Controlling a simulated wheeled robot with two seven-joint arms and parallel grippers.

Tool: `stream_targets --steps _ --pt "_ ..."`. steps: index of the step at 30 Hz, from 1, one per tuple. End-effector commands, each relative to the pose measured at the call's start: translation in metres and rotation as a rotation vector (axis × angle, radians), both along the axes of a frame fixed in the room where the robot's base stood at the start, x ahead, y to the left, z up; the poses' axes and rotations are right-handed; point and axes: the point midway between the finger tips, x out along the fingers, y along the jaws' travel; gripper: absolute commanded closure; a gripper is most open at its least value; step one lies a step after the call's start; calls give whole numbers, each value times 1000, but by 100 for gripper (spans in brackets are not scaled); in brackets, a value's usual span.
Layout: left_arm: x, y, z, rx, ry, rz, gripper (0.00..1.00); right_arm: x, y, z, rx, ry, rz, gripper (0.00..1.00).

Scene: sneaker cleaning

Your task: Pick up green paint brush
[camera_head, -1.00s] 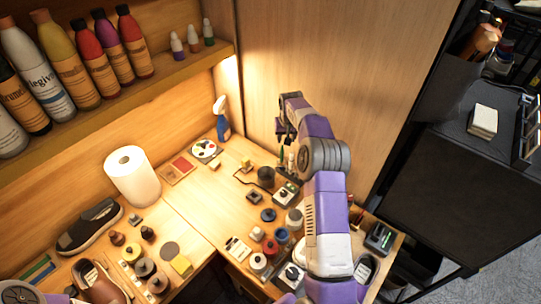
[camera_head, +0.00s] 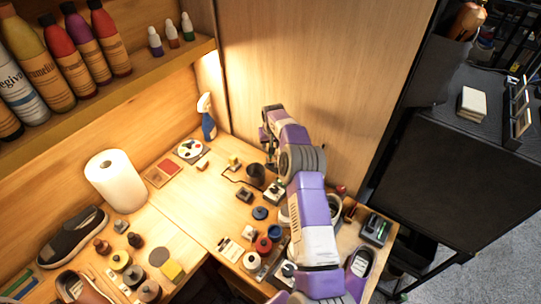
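My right arm reaches up from the bottom over the bench, and its gripper (camera_head: 269,152) points down near the back wooden panel, small and partly covered by its own wrist. I cannot tell whether its fingers are apart or hold anything. No green paint brush can be made out clearly; the spot around the gripper is small, dark and partly behind my arm. A dark cup (camera_head: 255,174) stands just left of and below the gripper. My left gripper is not in view.
A spray bottle (camera_head: 208,122) and a paint palette (camera_head: 191,149) stand left of the gripper. A paper towel roll (camera_head: 116,181), sneakers (camera_head: 73,236) and several jars crowd the bench. A bottle shelf (camera_head: 110,91) overhangs the left. A black cabinet (camera_head: 445,185) is at right.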

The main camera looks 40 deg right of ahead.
Motion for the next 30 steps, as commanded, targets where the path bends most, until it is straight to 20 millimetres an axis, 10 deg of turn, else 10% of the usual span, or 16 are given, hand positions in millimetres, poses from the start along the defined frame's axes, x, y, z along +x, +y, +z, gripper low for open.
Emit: stream_targets --steps 5,13,23,30 --pt "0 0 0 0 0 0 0 0 0 1 -1 -1 1 57" --pt "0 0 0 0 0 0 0 0 0 1 0 0 1 98" --pt "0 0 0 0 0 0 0 0 0 2 -1 -1 1 100" --pt "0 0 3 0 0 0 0 1 0 38 -3 -5 2 100"
